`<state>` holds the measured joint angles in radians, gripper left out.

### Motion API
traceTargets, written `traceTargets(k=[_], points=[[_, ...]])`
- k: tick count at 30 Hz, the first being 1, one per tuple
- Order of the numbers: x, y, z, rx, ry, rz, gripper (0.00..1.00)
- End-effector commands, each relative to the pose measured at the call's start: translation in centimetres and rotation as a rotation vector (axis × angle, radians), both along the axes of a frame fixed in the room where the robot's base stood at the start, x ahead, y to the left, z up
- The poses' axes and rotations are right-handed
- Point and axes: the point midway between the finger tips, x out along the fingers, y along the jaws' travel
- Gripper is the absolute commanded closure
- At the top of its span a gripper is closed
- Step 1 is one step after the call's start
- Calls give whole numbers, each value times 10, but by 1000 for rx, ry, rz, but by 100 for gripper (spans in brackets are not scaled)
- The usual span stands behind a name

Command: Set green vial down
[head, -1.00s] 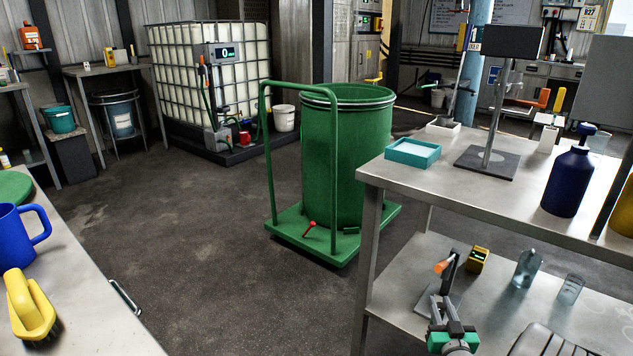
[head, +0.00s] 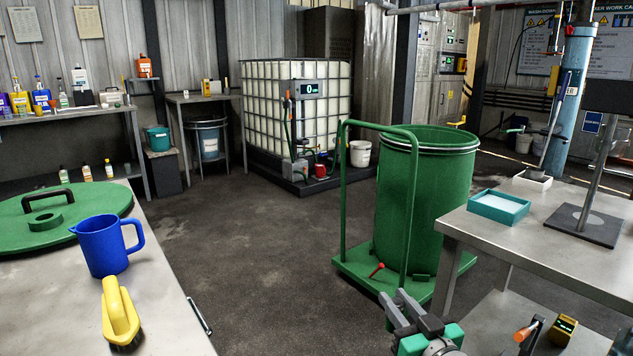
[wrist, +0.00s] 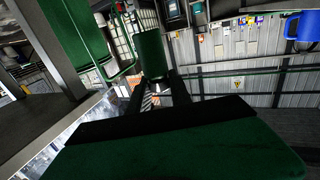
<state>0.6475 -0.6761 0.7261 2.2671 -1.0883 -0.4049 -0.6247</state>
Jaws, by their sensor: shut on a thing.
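The green vial (wrist: 152,52) shows in the wrist view as a small green cylinder at the far end of my gripper's two dark fingers. My gripper (wrist: 155,92) is shut on it. In the head view my gripper (head: 396,303) is at the bottom, right of centre, in front of the green trolley's base and left of the steel bench. I cannot make out the vial in the head view. No supporting surface shows directly against the vial.
On the left bench (head: 170,325) are a blue jug (head: 103,246), a yellow brush (head: 120,315) and a green lid (head: 60,218). A green drum (head: 425,195) stands on a trolley. The right bench (head: 545,245) holds a teal tray (head: 498,207). Open floor lies between.

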Motion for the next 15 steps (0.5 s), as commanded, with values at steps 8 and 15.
traceTargets(k=[8, 15], points=[[8, -2, 52, 2, -2, 6, 100], [17, -3, 111, 2, -4, 9, 100]])
